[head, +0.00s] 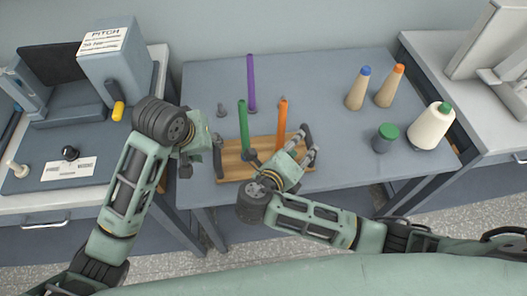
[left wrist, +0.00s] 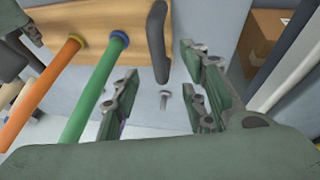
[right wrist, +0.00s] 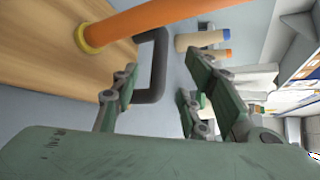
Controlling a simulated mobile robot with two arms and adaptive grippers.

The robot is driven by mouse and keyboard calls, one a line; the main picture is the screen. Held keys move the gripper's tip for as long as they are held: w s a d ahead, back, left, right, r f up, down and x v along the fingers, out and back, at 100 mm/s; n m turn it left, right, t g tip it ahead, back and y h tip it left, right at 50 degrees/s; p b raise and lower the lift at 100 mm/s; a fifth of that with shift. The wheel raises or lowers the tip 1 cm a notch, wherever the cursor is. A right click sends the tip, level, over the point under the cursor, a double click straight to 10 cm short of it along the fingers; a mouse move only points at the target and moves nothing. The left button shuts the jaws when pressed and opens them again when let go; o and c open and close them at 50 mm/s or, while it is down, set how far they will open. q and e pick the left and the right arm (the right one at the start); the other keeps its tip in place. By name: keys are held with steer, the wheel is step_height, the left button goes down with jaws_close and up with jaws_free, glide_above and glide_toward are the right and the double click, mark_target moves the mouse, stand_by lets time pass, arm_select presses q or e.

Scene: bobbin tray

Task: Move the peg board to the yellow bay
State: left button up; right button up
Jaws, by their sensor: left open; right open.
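The peg board (head: 235,173) is a wooden board on the blue-grey table, with a green peg (head: 243,125) and an orange peg (head: 282,122) standing on it. A dark handle rises at each end: the left handle (head: 217,158) and the right handle (head: 306,136). My left gripper (head: 207,146) is open by the left handle, which appears between its fingers in the left wrist view (left wrist: 158,45). My right gripper (head: 303,152) is open by the right handle, which appears between its fingers in the right wrist view (right wrist: 157,70). I cannot tell whether either touches. I make out no yellow bay.
A purple peg (head: 251,83) and a small grey knob (head: 221,110) stand behind the board. A machine (head: 112,65) stands on the left bench.

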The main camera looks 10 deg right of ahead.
mark_target(215, 149)
arm_select(q)
steer(key=x, duration=0.8)
steer(key=shift+w+d, duration=0.1)
steer(key=shift+w, duration=0.05)
arm_select(e)
steer(key=x, duration=0.8)
steer(key=shift+d, duration=0.1)
arm_select(q)
jaws_close()
arm_select(e)
jaws_close()
arm_select(q)
steer(key=shift+r, duration=0.1)
